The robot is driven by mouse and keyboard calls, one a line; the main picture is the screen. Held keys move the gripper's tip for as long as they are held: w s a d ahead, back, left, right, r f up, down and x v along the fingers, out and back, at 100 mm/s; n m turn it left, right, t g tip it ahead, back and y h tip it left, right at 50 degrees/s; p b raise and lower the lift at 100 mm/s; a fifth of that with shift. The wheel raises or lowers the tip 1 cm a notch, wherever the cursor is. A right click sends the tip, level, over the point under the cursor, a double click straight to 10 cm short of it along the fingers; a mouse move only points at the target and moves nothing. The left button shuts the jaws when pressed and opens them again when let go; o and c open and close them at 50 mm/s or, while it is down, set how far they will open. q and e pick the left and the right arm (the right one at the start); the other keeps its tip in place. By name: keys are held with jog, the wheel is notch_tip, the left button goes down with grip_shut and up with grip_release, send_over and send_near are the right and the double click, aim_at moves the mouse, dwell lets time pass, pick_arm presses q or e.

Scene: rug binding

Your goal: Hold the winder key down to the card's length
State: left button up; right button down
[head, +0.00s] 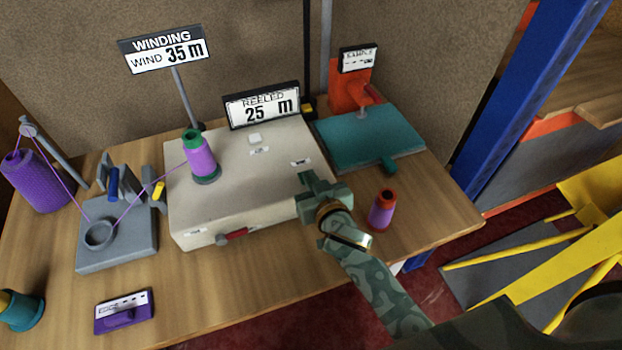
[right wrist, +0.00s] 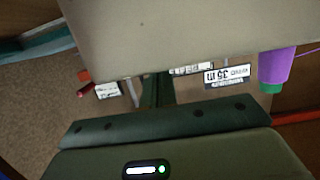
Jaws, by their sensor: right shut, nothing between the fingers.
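The card (head: 165,50) reads "WIND 35 m". The display (head: 262,107) behind the winder reads "REELED 25 m". My right gripper (head: 309,181) is shut and empty, over the winder's right edge near a label (head: 300,162), right and forward of the white key. I cannot tell whether it touches the top. In the right wrist view its fingers (right wrist: 157,90) point toward the card and display. My left gripper is out of view.
A purple cone (head: 36,180) feeds thread through a grey guide unit (head: 115,235) on the left. A purple-and-red cone (head: 382,210) stands close right of my gripper. A teal plate (head: 368,137) lies behind it. The front middle of the table is clear.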

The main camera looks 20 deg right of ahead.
jog(key=shift+s+f, duration=0.15)
jog(key=shift+f, duration=0.3)
dwell(0.5)
jog(key=r+p, duration=0.5)
jog(key=shift+w+d+r, duration=0.1)
jog(key=shift+w+r, duration=0.05)
jog(key=shift+w, duration=0.05)
jog(key=p+v, duration=0.1)
jog(key=v, duration=0.9)
jog(key=shift+f+p, duration=0.2)
jog(key=shift+p, duration=0.1)
